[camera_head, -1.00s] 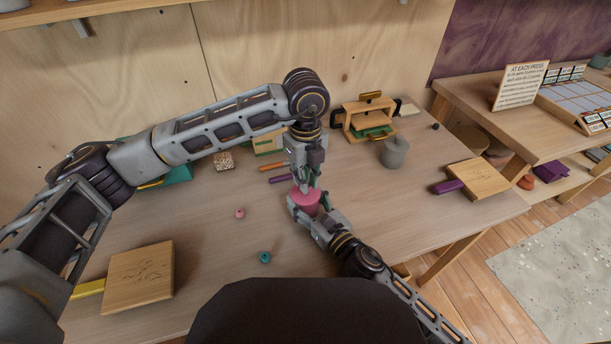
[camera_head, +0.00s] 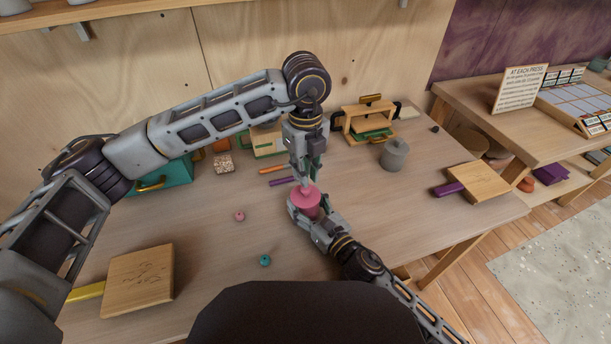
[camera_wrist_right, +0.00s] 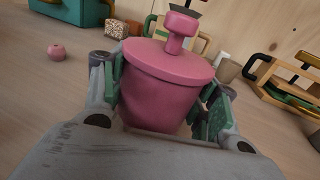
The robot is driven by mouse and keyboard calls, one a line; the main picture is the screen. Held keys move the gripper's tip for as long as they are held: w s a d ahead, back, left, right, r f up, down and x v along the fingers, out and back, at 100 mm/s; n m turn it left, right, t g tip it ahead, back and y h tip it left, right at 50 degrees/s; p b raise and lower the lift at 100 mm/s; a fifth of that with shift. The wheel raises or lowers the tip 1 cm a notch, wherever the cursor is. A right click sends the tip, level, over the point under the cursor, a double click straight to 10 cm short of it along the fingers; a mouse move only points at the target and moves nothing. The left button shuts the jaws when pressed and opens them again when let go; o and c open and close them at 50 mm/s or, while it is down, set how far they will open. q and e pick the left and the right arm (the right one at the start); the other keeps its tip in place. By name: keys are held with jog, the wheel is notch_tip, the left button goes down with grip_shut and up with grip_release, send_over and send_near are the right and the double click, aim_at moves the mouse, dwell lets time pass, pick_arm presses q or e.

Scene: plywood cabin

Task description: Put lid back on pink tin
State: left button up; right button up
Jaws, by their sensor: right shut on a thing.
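The pink tin (camera_head: 313,212) stands on the table. My right gripper (camera_wrist_right: 165,108) is shut around its body, one finger on each side. The pink lid (camera_wrist_right: 168,62) lies over the tin's mouth with its round knob (camera_wrist_right: 181,28) up; it also shows in the head view (camera_head: 306,197). From the wrist view I see no clear gap under the lid's near edge. My left gripper (camera_head: 305,180) points down from above, its tips right at the knob's top. Whether its fingers are apart or closed is hard to see, and so is whether they touch the knob.
A pink bead (camera_head: 239,216) and a teal bead (camera_head: 265,260) lie at left. Orange (camera_head: 273,169) and purple (camera_head: 283,182) sticks lie behind the tin. A grey lidded pot (camera_head: 395,155) and a wooden press (camera_head: 368,122) stand at right.

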pick_arm(q)
jog(key=shift+r, duration=0.15)
pick_arm(e)
jog(key=o, duration=1.5)
jog(key=shift+s+d, duration=0.1)
jog(key=shift+v, duration=5.8)
jog(key=shift+d, duration=0.1)
pick_arm(q)
jog(key=shift+s+f+b, duration=0.1)
jog(key=shift+f+b, duration=0.35)
jog(key=shift+f, duration=0.05)
pick_arm(e)
jog(key=shift+f, duration=0.45)
